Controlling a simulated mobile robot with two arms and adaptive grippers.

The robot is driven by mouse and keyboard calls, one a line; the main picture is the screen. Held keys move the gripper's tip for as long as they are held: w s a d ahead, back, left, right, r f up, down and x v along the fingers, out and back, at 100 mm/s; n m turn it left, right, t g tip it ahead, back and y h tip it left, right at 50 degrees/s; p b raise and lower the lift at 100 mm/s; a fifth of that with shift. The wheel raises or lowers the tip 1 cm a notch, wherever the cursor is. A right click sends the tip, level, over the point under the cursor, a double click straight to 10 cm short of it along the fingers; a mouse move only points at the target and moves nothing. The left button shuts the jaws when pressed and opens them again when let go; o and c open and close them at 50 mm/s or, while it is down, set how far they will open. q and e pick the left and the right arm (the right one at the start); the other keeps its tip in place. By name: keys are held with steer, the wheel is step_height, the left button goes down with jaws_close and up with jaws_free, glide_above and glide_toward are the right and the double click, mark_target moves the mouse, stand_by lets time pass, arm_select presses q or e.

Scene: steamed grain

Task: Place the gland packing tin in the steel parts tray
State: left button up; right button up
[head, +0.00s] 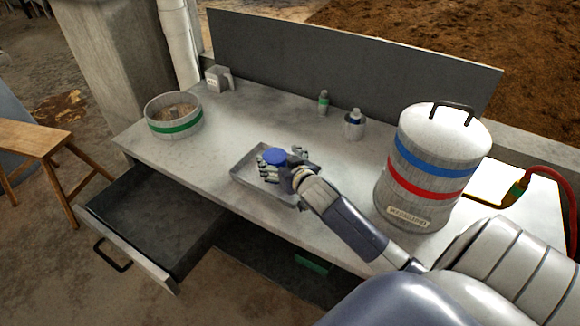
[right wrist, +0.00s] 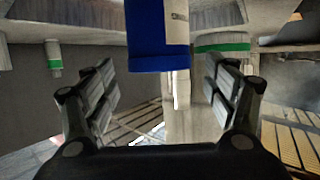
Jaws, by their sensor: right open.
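The gland packing tin, with a blue top (head: 275,156), is at the steel parts tray (head: 248,163) in the middle of the bench. In the right wrist view, which looks upside down, the tin (right wrist: 160,40) is blue with a pale label and sits between my finger pads with gaps on both sides. My right gripper (head: 272,169) is open around the tin, over the tray. It also shows open in the right wrist view (right wrist: 165,88). The tin's base is hidden by my fingers, so I cannot tell if it touches the tray floor. My left gripper is not in view.
A large pale canister (head: 432,150) with blue and red bands stands right of my forearm. A green-banded round container (head: 174,128), a small box-like cup (head: 217,82) and two small bottles (head: 323,101) (head: 354,124) stand further back. A drawer (head: 150,215) is open at front left.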

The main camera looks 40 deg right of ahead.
steer(key=v, duration=1)
steer(key=shift+b, duration=0.3)
steer(key=shift+a, duration=0.1)
